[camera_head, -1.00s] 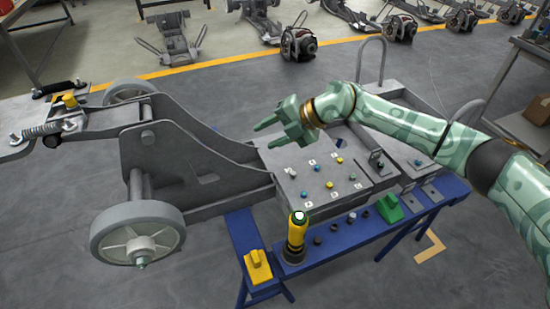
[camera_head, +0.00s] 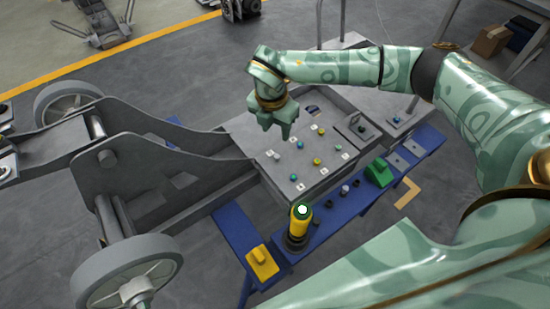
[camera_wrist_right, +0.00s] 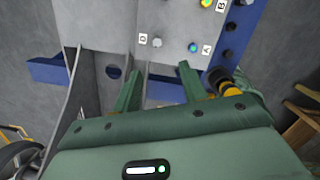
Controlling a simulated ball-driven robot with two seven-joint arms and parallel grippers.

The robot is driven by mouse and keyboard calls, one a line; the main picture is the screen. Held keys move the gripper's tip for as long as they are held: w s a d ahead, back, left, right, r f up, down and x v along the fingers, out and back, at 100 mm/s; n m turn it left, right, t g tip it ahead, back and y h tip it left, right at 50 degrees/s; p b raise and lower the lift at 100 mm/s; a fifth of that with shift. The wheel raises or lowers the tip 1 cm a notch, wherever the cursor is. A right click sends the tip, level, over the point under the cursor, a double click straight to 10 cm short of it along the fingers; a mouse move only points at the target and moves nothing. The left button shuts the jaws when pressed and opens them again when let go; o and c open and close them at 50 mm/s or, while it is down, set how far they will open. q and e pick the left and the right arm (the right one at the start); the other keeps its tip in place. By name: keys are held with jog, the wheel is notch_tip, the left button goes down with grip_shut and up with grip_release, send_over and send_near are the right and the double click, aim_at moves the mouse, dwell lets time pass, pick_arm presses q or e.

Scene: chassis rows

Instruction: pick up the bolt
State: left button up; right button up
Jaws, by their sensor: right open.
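Several small coloured and grey bolt-like heads sit on the grey plate (camera_head: 262,135) of the chassis; I cannot tell which is the task's bolt. A grey one (camera_head: 276,156) is at the plate's left part and shows beside label D in the right wrist view (camera_wrist_right: 157,42). A teal one (camera_head: 294,177) is near the front corner; a yellow one (camera_head: 317,161) is to its right. My right gripper (camera_head: 279,134) points down above the plate's back left part, open and empty. In the wrist view its fingers (camera_wrist_right: 160,80) are apart with the grey head beyond them. My left gripper is out of view.
A blue bench (camera_head: 325,232) runs along the plate's front. It bears a yellow and black tool (camera_head: 299,228), a yellow block (camera_head: 262,262), a green block (camera_head: 378,173) and small dark parts. Chassis wheels (camera_head: 127,275) stand at left.

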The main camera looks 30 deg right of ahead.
jog(key=b, duration=0.2)
send_over(277, 156)
jog(key=f, duration=0.5)
jog(key=s+f, duration=0.1)
jog(key=f, duration=0.2)
jog(key=shift+a+f, duration=0.2)
jog(key=shift+a, duration=0.1)
jog(key=f+b, duration=0.2)
jog(key=f, duration=0.1)
jog(key=w+f+b, duration=0.1)
jog(key=f, duration=0.1)
jog(key=shift+d+f, duration=0.2)
jog(key=shift+f, duration=0.05)
jog(key=shift+s+r, duration=0.1)
jog(key=shift+r, duration=0.1)
jog(key=shift+c, duration=0.3)
grip_shut()
